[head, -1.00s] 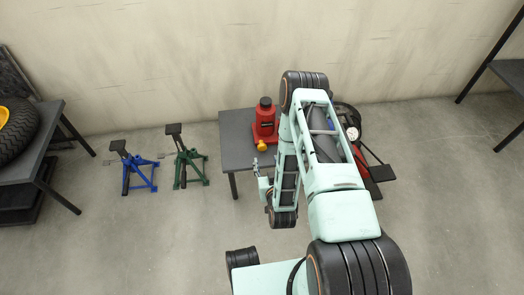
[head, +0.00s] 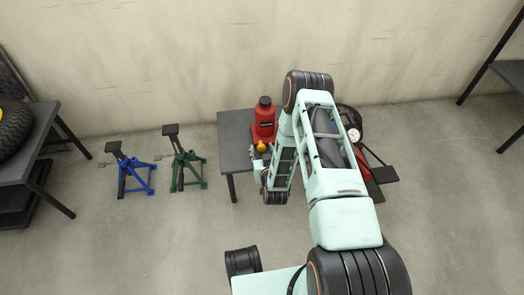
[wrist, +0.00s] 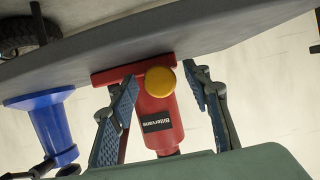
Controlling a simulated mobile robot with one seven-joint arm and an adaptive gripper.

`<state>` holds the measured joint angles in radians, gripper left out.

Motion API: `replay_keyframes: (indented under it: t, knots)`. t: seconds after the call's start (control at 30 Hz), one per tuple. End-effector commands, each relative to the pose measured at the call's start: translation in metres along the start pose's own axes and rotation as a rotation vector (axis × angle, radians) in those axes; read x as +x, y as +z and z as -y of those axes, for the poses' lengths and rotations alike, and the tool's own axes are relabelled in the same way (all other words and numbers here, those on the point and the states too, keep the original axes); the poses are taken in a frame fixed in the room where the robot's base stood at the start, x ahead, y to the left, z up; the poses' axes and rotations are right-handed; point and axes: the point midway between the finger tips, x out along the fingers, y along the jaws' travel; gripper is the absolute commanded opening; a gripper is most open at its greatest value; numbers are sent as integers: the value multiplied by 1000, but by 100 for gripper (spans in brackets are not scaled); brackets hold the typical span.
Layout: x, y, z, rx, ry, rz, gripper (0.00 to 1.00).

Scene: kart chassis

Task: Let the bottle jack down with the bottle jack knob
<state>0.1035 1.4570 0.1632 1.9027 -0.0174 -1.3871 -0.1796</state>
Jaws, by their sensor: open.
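The red bottle jack (head: 265,108) stands upright on a small dark table (head: 234,143). Its yellow knob (head: 262,147) is low on the side facing me. The wrist view is upside down; there the jack (wrist: 160,115) hangs from the table slab, with the round knob (wrist: 160,81) in front of it. My gripper (wrist: 160,78) is open and empty. Its two blue-padded fingers appear on either side of the knob, with gaps on both sides. In the head view my gripper (head: 261,155) is close to the knob, partly hidden by my arm; I cannot tell any contact.
A green jack stand (head: 186,168) and a blue one (head: 132,172) stand on the floor left of the table. A blue flared object (wrist: 50,125) shows in the wrist view. A table with a tyre (head: 12,128) is at far left. A dial gauge (head: 353,134) is behind my arm.

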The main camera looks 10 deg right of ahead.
Motion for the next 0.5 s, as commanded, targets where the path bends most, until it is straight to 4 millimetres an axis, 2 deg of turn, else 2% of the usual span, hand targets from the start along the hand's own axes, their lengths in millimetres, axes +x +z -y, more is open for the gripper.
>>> replay_keyframes:
  t: [0.13, 0.5]
  knots:
    - [0, 0, 0, 0, 0, 0, 43]
    - [0, 0, 0, 0, 0, 0, 3]
